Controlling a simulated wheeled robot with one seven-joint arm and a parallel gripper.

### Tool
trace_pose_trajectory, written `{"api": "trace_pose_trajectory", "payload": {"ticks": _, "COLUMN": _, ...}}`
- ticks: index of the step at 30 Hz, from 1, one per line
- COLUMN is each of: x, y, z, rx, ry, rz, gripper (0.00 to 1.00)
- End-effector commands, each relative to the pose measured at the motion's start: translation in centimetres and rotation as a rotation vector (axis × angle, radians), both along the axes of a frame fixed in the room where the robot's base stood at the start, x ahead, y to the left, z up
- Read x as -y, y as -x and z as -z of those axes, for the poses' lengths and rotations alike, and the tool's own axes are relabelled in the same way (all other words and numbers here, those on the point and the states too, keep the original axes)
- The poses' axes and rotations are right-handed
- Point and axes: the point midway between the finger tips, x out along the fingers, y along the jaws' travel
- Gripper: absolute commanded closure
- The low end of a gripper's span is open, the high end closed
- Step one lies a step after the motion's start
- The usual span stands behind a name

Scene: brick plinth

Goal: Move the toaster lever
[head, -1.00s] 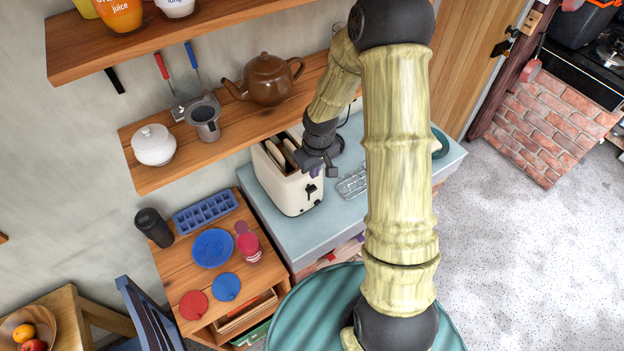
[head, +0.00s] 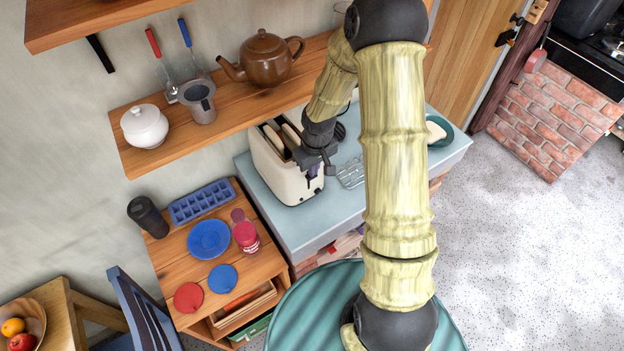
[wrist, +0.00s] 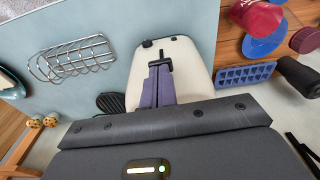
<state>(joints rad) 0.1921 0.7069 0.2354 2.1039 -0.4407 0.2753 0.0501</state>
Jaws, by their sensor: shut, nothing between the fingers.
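The cream toaster (head: 290,188) stands on the pale blue counter, with bread slices in its top slots. In the wrist view its end face (wrist: 185,60) is ahead of my gripper, and the dark lever (wrist: 160,62) shows right at the fingertips. My gripper (head: 322,174) is at the toaster's front right end. Its purple fingers (wrist: 158,70) are shut together with nothing between them. Their tips are close to the lever; I cannot tell whether they touch it. In the head view my gripper hides the lever.
A wire rack (head: 350,172) stands on the counter right of the toaster. A shelf with a brown teapot (head: 266,58) hangs behind it. A wooden cabinet with a blue plate (head: 209,240) and red cup (head: 246,236) is at left.

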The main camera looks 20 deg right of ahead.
Motion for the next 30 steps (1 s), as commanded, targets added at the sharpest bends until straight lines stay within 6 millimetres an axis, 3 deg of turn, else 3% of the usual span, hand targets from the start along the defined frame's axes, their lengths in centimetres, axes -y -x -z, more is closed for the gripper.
{"api": "trace_pose_trajectory", "payload": {"ticks": 15, "x": 0.0, "y": -0.1, "z": 1.0, "rx": 0.0, "ry": 0.0, "rz": 0.0, "gripper": 1.0}}
{"api": "trace_pose_trajectory", "payload": {"ticks": 30, "x": -0.1, "y": -0.1, "z": 5.9, "rx": 0.0, "ry": -0.001, "rz": 0.001, "gripper": 1.0}}
